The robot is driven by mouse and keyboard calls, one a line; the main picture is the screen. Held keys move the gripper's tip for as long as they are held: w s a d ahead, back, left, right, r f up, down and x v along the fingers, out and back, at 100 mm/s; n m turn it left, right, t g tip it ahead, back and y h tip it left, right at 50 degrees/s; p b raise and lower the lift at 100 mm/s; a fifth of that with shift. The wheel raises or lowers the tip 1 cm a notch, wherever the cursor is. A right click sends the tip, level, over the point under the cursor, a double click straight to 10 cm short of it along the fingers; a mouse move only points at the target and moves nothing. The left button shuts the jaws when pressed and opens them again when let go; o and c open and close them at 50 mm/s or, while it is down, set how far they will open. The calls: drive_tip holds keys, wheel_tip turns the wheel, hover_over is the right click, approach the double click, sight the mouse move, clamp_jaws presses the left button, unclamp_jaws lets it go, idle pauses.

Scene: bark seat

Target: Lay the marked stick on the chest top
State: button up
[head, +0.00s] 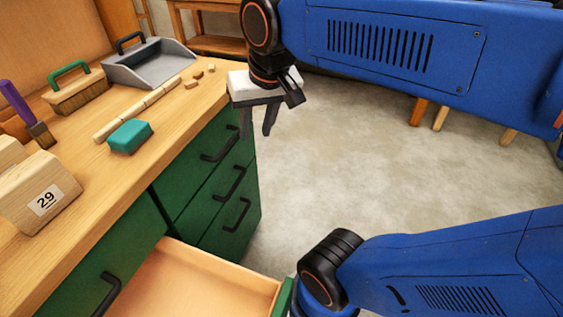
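A pale wooden stick (137,110) with thin dark marks across it lies on the wooden top (100,200) of a green chest of drawers (205,170), behind a teal block. My gripper (257,130) hangs beside the right edge of the chest top, over the floor side. Its two dark fingers point down and stand apart with nothing between them. The stick is to the left of the gripper and apart from it.
A teal block (130,136), small wood pieces (191,84), a grey dustpan (150,62), a green-handled brush (75,92), a purple-handled brush (40,133) and a block numbered 29 (42,198) crowd the top. A drawer (200,285) stands open below.

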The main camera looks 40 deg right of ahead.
drive_tip(key=s+d+f+n+t, duration=0.1)
drive_tip(key=s+d+f+n, duration=0.1)
drive_tip(key=s+f, duration=0.4)
wheel_tip(320, 180, down, 2)
drive_tip(key=shift+d, duration=0.35)
